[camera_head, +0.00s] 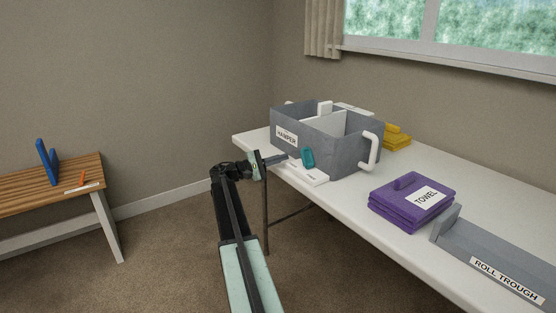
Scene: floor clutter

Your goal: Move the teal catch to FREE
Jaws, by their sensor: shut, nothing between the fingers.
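The teal catch (308,158) stands upright on a white plate (306,174) at the front of the grey hamper (338,150) on the white table. Small lettering on the plate is too small to read, so I cannot tell which mark the catch is at. My gripper (285,158) is shut and empty, just left of the catch, with its fingers pointing toward it. I cannot tell whether the fingertips touch the catch.
A purple folded towel (411,202) and a grey roll trough (495,262) lie to the right on the white table (375,222). A yellow folded item (397,138) is behind the hamper. A wooden bench (50,187) with a blue object (47,162) stands far left.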

